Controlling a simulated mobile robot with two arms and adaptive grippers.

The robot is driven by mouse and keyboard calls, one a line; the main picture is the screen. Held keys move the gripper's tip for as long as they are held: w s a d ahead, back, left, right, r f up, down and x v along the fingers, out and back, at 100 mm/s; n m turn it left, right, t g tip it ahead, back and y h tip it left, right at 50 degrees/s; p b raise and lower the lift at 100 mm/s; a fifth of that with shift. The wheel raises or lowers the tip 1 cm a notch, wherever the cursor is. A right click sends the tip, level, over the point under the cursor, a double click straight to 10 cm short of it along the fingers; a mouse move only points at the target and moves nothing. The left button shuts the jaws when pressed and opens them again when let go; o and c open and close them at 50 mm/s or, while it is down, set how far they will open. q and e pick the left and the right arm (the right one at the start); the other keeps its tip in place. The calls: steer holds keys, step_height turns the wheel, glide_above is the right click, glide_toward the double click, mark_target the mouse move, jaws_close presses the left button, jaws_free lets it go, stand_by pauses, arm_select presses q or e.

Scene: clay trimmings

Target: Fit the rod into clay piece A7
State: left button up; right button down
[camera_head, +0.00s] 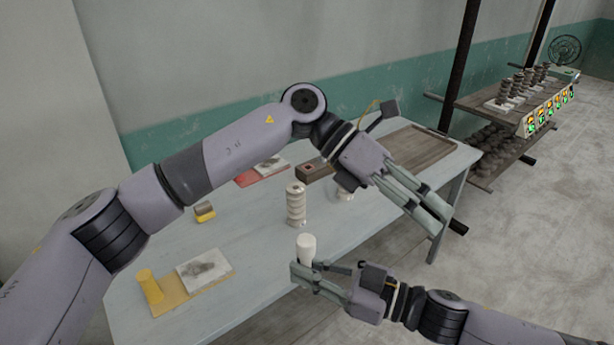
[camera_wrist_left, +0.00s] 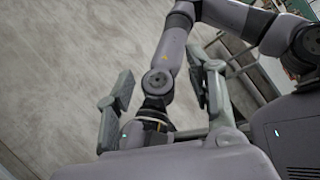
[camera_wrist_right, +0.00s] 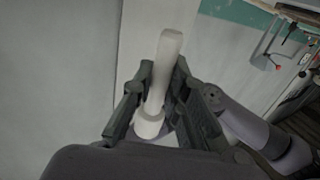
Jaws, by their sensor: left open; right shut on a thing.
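My right gripper (camera_head: 310,274) is shut on a white rod-shaped piece (camera_head: 306,247), held roughly upright over the table's front edge. The right wrist view shows the piece (camera_wrist_right: 163,70) between its fingers, with a wider ring (camera_wrist_right: 149,123) at its lower end. A ribbed cream piece (camera_head: 296,206) stands upright on the table, apart from both grippers. Another pale piece (camera_head: 345,194) is partly hidden behind my left gripper. No A7 label is readable.
The pale blue table (camera_head: 255,240) has free room around the ribbed piece. A yellow board (camera_head: 186,299) with a yellow cylinder (camera_head: 150,287) and white slab (camera_head: 205,268) lies front left. A brown box (camera_head: 315,172) and wooden tray (camera_head: 415,149) are at the back.

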arm_select(q)
steer(key=a+m+t+y, duration=0.2)
steer(key=a+m+y, duration=0.1)
steer(key=a+y, duration=0.25)
step_height(320, 180, up, 5)
steer(key=m+t+y, duration=0.1)
steer(key=t+y, duration=0.3)
steer(key=y, duration=0.1)
glide_above(307, 240)
step_height(307, 240, down, 12)
steer(key=shift+f, duration=0.1)
steer(key=shift+c, duration=0.6)
jaws_close()
arm_select(e)
steer(key=c, duration=1.5)
jaws_free()
